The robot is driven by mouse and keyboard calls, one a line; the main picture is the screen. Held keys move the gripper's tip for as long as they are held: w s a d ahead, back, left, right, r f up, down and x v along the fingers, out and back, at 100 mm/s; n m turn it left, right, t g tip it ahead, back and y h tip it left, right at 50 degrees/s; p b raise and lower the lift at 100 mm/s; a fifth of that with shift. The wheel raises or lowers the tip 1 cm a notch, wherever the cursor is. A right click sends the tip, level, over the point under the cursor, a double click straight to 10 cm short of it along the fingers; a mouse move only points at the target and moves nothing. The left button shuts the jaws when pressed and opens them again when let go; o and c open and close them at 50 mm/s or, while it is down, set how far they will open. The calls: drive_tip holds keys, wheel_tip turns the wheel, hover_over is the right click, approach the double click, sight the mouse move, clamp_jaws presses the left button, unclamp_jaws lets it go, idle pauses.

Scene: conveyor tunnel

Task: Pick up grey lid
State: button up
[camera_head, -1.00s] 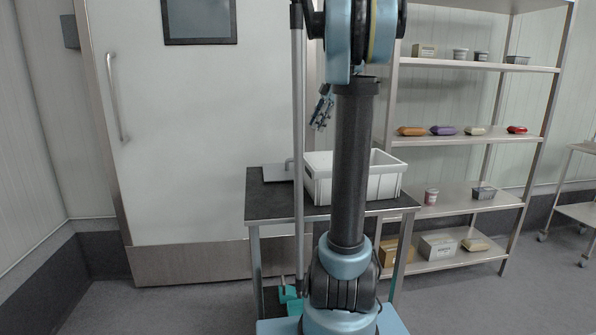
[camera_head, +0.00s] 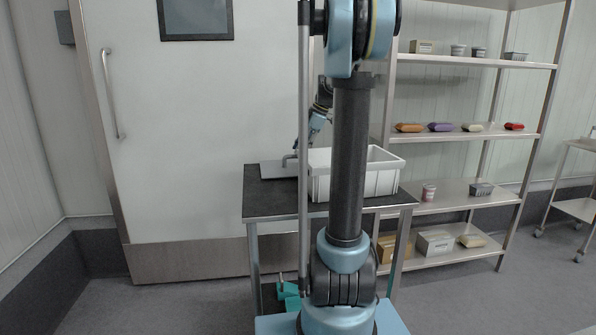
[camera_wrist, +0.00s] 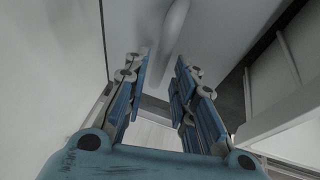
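The grey lid (camera_head: 272,171) lies flat on the dark table top, left of the white bin, with a raised bar handle (camera_head: 290,158) at its right. Part of the lid is hidden behind my arm. In the wrist view a pale surface, seemingly the lid (camera_wrist: 215,28), fills the top, with its handle (camera_wrist: 176,28) just beyond my fingertips. My gripper (camera_wrist: 163,62) is open, with a gap between its fingers and nothing held. In the head view my gripper (camera_head: 311,138) is partly hidden behind a pole, pointing down just above the handle.
A white bin (camera_head: 385,180) stands on the table (camera_head: 268,203) right beside the lid; its edge shows at the right of the wrist view (camera_wrist: 285,120). A shelf rack (camera_head: 470,196) with packages stands at the right. The table's front left is clear.

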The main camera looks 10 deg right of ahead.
sight(285, 168)
drive_tip(key=x, duration=0.5)
clamp_jaws()
drive_tip(key=shift+r, duration=0.1)
